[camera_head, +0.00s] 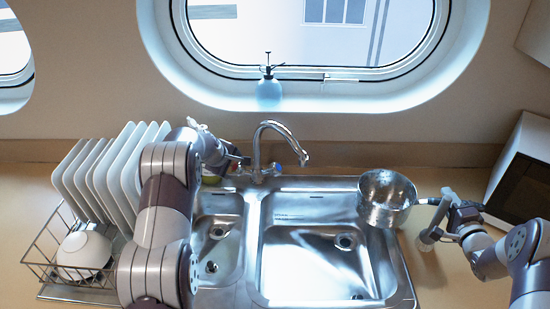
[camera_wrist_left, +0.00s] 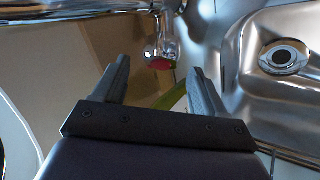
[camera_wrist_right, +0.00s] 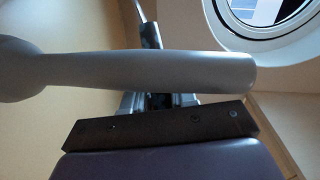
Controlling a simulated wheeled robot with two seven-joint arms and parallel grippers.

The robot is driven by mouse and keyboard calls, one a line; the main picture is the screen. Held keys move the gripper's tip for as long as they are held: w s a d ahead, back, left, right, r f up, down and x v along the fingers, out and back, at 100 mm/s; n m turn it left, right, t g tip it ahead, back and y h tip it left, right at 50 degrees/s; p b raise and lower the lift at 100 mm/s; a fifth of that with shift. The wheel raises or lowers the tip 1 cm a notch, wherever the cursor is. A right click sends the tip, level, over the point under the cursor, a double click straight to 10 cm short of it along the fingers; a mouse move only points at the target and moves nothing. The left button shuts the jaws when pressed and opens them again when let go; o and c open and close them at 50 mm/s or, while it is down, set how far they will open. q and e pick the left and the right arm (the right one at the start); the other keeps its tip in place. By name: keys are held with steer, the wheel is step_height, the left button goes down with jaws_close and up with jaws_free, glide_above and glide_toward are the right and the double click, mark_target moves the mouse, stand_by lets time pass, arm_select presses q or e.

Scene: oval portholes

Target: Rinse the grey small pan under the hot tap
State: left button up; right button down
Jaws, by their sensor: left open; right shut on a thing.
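The grey small pan (camera_head: 386,218) is shiny metal and hangs over the right rim of the sink's large basin. My left gripper (camera_head: 240,160) is open at the tap's left side. In the left wrist view, a chrome tap knob with a red mark (camera_wrist_left: 160,57) shows just beyond and between the open fingers; I cannot tell whether they touch it.
The large basin (camera_head: 320,265) is empty, with a small basin (camera_head: 222,235) left of it. A dish rack (camera_head: 45,255) with white plates (camera_head: 122,175) and a bowl (camera_head: 82,250) stands left. A spray bottle (camera_head: 268,93) is on the sill. A microwave (camera_head: 520,175) stands right.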

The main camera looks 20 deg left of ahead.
arm_select(q)
steer(key=b+v, duration=0.1)
steer(key=v, duration=0.7)
steer(key=shift+s+r, duration=0.2)
